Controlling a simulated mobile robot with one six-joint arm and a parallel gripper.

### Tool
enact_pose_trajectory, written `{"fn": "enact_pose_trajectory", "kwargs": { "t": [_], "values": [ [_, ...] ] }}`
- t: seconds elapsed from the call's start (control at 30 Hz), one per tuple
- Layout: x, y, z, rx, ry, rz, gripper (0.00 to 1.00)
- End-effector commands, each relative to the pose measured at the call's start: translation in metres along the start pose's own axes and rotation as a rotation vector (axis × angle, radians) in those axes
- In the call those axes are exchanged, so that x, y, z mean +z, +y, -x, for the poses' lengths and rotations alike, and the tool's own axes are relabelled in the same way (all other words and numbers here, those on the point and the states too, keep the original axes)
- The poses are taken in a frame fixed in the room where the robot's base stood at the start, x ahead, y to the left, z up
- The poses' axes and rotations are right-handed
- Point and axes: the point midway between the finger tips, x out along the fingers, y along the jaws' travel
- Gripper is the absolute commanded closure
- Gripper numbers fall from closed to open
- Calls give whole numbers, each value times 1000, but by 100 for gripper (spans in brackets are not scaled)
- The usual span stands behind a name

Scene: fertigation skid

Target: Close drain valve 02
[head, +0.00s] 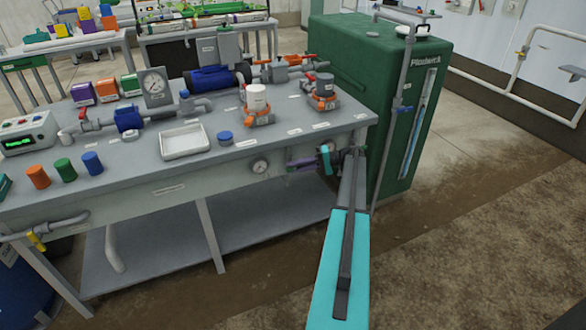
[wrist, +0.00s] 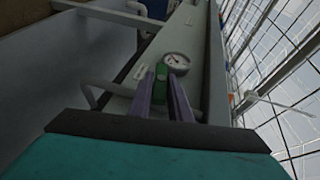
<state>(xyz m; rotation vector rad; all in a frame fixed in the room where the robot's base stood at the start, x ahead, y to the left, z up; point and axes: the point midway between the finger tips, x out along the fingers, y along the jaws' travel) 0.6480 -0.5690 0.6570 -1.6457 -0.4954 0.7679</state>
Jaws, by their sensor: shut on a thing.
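My gripper (wrist: 162,78) points along the front panel of the grey skid bench, its two purple fingers closed about a small green part (wrist: 160,67), which looks like a valve handle. The fingers cover much of it, so its angle and any valve body cannot be made out. In the head view my gripper (head: 290,165) is at the right end of the bench front, just right of a round gauge (head: 260,166). The gauge also shows in the wrist view (wrist: 175,62), just beyond the fingertips. No label reading drain valve 02 is legible.
The green cabinet (head: 385,85) stands close to the right of my gripper. A yellow-handled valve (head: 37,241) sits on a pipe at the left front of the bench (head: 160,187). A curved pipe (wrist: 90,90) shows left of my fingers. Floor in front is clear.

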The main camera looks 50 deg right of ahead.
Motion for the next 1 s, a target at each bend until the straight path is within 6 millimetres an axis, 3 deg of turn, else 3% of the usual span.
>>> {"fn": "enact_pose_trajectory", "kwargs": {
  "t": [0.27,0.3,0.37,0.77,1.0],
  "values": [
    [-2,-2,-5,-3,0,3,100],
    [-2,-2,-4,-3,1,3,76],
    [-2,-2,-4,-3,1,3,67],
    [-1,-1,2,0,1,2,67],
    [-2,0,23,0,3,2,67]
  ]
}}
